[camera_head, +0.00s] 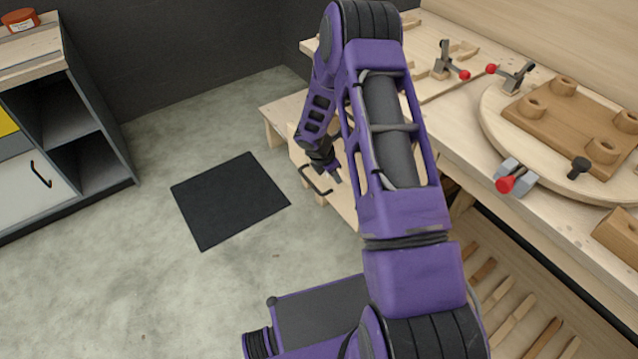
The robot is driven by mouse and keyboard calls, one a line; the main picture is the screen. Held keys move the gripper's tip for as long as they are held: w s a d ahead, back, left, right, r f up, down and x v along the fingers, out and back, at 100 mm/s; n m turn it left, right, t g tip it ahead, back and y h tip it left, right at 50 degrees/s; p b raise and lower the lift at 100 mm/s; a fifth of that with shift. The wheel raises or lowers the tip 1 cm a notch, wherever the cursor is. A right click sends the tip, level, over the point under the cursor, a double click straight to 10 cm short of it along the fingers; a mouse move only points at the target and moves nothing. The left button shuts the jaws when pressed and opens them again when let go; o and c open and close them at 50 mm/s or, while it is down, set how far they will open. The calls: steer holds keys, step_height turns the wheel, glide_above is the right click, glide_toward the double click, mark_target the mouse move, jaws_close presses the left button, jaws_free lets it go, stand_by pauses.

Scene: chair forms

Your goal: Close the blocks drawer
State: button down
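A pale wooden drawer front (299,154) with a black bar handle (315,182) shows below the workbench, just left of my arm. It appears to stand out from under the bench, but my arm hides most of it, so how far it is open and any blocks inside cannot be seen. My gripper (333,177) is small and dark in this view, pointing down right beside the drawer front and handle. Whether it touches them cannot be told. Its fingers are too small to tell open from shut.
The workbench (463,133) at right carries toggle clamps (514,76) and a round board (492,112) with a brown wooden form (570,117). A slatted lower shelf (510,318) lies beneath. A grey cabinet (110,150) stands left. The floor around the black mat (230,200) is clear.

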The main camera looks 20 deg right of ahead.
steer(key=w+d+p, duration=0.1)
steer(key=w+d, duration=0.2)
steer(key=d, duration=0.8)
steer(key=shift+w+d, duration=0.25)
steer(key=shift+w, duration=0.1)
